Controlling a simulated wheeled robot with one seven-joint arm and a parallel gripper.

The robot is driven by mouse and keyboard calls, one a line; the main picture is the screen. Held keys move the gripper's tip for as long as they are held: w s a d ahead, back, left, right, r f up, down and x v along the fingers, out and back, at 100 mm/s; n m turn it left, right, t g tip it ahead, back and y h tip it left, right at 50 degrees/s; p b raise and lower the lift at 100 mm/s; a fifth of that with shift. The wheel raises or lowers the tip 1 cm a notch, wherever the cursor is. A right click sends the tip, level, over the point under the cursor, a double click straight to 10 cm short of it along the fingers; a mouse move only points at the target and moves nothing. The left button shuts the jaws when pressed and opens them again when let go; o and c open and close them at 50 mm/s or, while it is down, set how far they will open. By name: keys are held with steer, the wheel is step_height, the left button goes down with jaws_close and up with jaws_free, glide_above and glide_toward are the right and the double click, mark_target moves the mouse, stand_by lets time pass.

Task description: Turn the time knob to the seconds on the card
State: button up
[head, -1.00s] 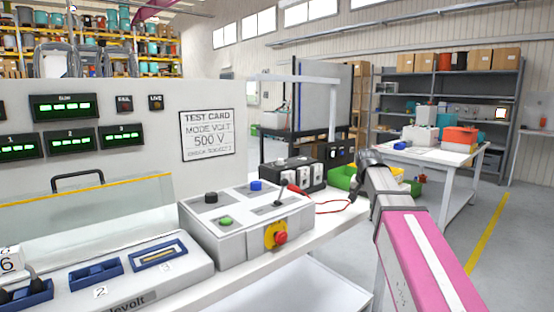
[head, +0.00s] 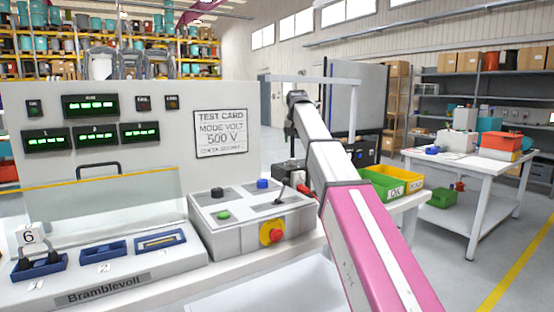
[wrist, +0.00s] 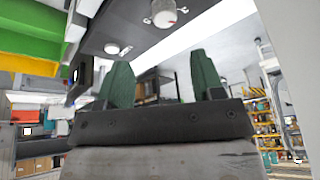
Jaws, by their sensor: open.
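The test card (head: 221,134) on the grey panel reads "MODE VOLT" and "500 V"; its small bottom line is blurred, and I cannot read any seconds. A grey control box (head: 290,224) carries a black knob (head: 217,192), a green button, a blue button, a lever and a red button on yellow. I cannot tell which knob is the time knob. My gripper (wrist: 163,82) is open and empty, with two green fingers apart in the wrist view. A dark box there carries a white knob with a red mark (wrist: 164,14), beyond the fingertips. The gripper is not discernible in the head view.
My arm hides much of the black instrument box (head: 290,170) behind the control box. A green bin (head: 384,187) and a yellow bin stand right of my arm. The Bramblevolt socket unit (head: 120,268) is at left, below a clear cover. A white table (head: 474,158) stands further right.

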mark_target(292, 159)
steer(key=x, duration=1)
steer(key=shift+w+a+f, duration=0.2)
steer(key=shift+a+f, duration=0.1)
steer(key=shift+a, duration=0.1)
steer(key=c, duration=0.9)
